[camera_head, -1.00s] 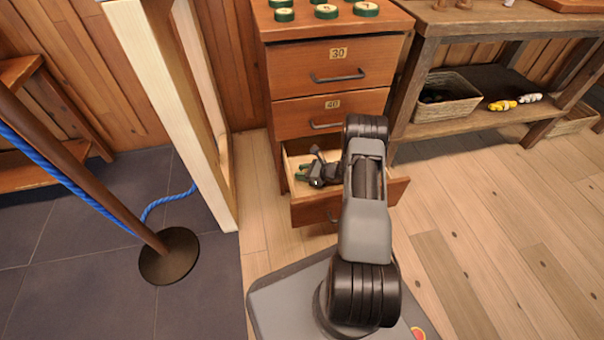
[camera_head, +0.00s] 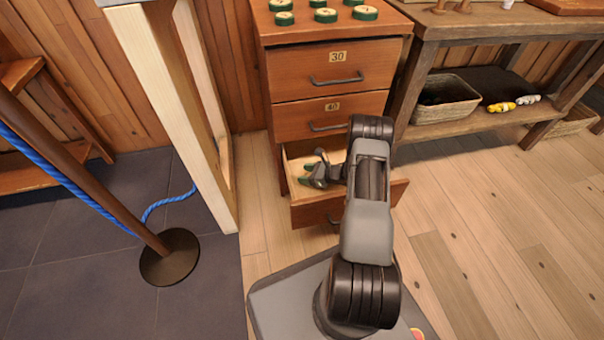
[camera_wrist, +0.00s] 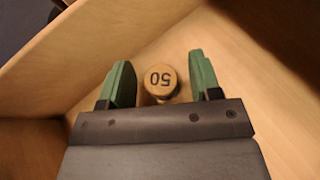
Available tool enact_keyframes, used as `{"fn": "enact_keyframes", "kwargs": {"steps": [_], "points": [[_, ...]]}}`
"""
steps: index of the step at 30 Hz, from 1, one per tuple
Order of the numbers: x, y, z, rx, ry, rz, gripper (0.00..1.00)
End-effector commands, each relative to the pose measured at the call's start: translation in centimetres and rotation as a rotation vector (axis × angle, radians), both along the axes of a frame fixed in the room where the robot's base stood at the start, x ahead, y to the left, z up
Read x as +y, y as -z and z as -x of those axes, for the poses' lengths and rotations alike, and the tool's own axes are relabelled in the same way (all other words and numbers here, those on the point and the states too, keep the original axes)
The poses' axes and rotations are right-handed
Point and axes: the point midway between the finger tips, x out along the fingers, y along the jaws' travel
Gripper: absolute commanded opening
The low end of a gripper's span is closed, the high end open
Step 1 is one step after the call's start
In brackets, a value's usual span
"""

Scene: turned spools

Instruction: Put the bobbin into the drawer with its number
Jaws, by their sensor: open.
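The bobbin (camera_wrist: 161,81) is a small wooden round piece with a dark 50 on its end face, upside down in the wrist view. It is inside the open bottom drawer (camera_head: 322,212), whose bare pale wooden wall (camera_wrist: 55,75) also shows in the wrist view. My gripper (camera_wrist: 160,66) is open, with its green fingers on either side of the bobbin and visible gaps between. In the head view my gripper (camera_head: 312,170) is down in that drawer and I cannot make out the bobbin. Any number on this drawer's front is hidden by my arm.
The closed drawers above are labelled 30 (camera_head: 300,76) and 40 (camera_head: 290,120). Several green-rimmed discs (camera_head: 326,15) stand on the cabinet top. A pale wooden post (camera_head: 170,110) is close on the left. A workbench (camera_head: 440,30) with a basket (camera_head: 445,105) stands on the right.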

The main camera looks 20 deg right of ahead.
Motion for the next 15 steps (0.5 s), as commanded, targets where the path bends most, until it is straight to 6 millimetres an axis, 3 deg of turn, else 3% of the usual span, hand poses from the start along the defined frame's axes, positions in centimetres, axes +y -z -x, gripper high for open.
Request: {"fn": "enact_keyframes", "kwargs": {"steps": [6,15], "points": [[-2.3,-1.7,2.2,-0.001,0.002,0.001,0.58],[-3.6,-2.3,3.7,0.000,-0.001,0.000,0.58]]}}
